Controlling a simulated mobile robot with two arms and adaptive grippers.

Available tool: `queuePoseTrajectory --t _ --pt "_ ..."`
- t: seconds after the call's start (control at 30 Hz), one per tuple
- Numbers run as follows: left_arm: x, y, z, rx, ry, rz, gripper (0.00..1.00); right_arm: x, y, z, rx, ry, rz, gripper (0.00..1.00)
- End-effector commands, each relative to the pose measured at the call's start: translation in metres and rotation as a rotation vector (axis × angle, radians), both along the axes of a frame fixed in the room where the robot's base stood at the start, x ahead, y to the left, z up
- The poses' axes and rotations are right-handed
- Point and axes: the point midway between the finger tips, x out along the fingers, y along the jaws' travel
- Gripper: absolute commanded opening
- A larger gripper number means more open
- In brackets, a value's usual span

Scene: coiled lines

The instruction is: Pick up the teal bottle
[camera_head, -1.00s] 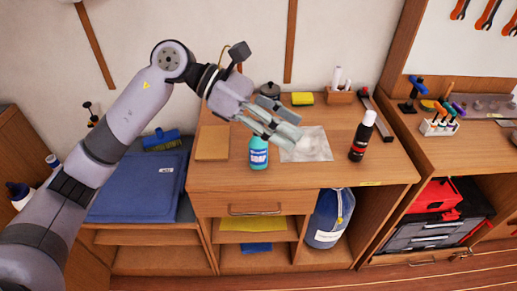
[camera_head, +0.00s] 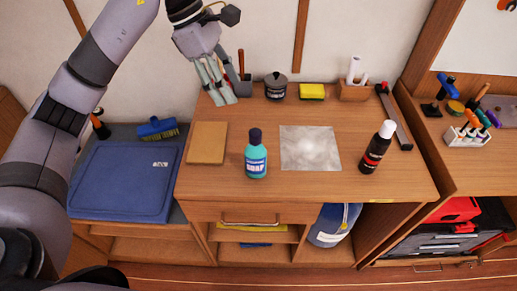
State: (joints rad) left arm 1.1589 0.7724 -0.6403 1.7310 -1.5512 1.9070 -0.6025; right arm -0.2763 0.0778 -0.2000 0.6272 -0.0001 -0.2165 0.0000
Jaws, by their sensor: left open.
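The teal bottle (camera_head: 256,160) stands upright on the wooden cabinet top (camera_head: 300,190), left of its middle. It has a dark cap and a label that seems to read SOAP. My left gripper (camera_head: 223,97) is open and empty, with its fingers pointing down above the back left part of the top. It is up and to the left of the bottle and apart from it. The bottle is fully in view. My right gripper does not show.
A tan board (camera_head: 207,143) lies left of the bottle and a grey sheet (camera_head: 310,148) right of it. A black bottle with a white cap (camera_head: 377,148) stands further right. A dark jar (camera_head: 276,86) and a yellow sponge (camera_head: 312,92) are at the back.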

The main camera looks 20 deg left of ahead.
Motion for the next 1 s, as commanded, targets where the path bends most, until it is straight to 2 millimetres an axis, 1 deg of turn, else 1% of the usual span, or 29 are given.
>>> queuePoseTrajectory --t 0.03,0.1,0.2,0.3,0.4,0.5,0.6,0.67,0.77,0.87,0.9,1.0 --pt "-0.001 -0.004 -0.009 0.000 0.007 -0.003 0.49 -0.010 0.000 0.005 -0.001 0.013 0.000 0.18" --pt "-0.001 -0.011 -0.023 0.000 0.007 -0.003 0.49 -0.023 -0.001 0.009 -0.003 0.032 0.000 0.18" --pt "0.001 -0.019 -0.043 -0.002 0.007 -0.001 0.49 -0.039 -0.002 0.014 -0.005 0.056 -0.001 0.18" --pt "0.002 -0.028 -0.062 -0.003 0.006 -0.003 0.49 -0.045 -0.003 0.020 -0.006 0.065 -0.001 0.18" --pt "0.003 -0.034 -0.079 -0.002 0.006 -0.001 0.49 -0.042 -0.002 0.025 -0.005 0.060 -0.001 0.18" --pt "0.004 -0.038 -0.089 -0.002 0.003 -0.001 0.49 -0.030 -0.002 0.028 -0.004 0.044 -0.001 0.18" --pt "0.004 -0.040 -0.095 -0.002 0.001 -0.002 0.49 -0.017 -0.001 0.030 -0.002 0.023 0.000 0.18" --pt "0.004 -0.041 -0.098 -0.002 0.003 -0.001 0.49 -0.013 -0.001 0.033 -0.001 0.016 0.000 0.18" --pt "0.003 -0.046 -0.107 -0.003 0.007 -0.001 0.49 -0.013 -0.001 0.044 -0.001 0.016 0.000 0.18" --pt "0.003 -0.052 -0.121 -0.004 0.007 -0.002 0.49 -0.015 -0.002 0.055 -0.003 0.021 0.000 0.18" --pt "0.004 -0.054 -0.128 -0.004 0.005 -0.001 0.49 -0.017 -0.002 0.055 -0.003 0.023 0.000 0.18" --pt "0.005 -0.058 -0.139 -0.003 0.004 -0.001 0.49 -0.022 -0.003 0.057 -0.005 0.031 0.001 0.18"
